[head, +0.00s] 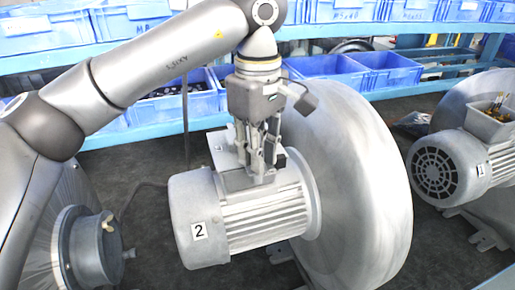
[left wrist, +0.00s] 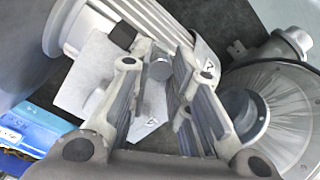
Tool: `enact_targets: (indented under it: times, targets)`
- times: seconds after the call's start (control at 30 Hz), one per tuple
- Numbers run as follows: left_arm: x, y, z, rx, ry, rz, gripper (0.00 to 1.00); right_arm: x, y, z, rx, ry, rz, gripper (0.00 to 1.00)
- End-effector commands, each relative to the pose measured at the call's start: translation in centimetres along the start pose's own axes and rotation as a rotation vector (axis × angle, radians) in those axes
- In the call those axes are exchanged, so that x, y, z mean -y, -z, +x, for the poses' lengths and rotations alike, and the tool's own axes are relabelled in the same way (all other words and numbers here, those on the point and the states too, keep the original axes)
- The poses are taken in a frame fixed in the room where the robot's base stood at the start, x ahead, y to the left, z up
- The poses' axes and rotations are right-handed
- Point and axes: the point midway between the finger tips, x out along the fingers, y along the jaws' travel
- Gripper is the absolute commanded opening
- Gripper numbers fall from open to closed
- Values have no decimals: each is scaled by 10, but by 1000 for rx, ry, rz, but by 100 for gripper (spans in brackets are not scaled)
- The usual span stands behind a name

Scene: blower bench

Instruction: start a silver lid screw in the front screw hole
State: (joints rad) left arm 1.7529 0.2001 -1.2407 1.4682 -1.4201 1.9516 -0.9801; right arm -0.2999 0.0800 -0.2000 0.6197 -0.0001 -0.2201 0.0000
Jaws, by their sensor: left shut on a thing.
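My left gripper (head: 262,172) points down over the terminal box on top of the motor marked 2 (head: 250,215). Its fingers are shut on a small grey round-headed piece, which looks like the silver lid screw (left wrist: 160,70), between the fingertips in the left wrist view (left wrist: 158,60). The light grey lid (head: 225,158) lies flat under the fingers and also shows in the left wrist view (left wrist: 85,85), with small warning triangles. The front screw hole is hidden or too small to make out. I cannot tell whether the screw touches the lid. My right gripper is not in view.
A large blower housing (head: 355,170) stands right beside the motor. A flanged unit (head: 90,245) stands at the left. Blue bins (head: 340,70) line the shelves behind.

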Motion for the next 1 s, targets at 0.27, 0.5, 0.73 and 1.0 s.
enact_targets:
  times: [0.27, 0.5, 0.73, 1.0]
  targets:
    - [0, 0, 0, 0, 0, 0, 0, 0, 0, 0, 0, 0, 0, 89]
    - [0, 0, -1, 0, -1, 38, 0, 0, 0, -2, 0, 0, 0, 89]
    - [0, 0, -2, 0, -2, 291, 0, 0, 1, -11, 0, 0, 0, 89]
    - [0, 0, -2, -1, -4, 605, 0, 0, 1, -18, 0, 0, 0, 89]
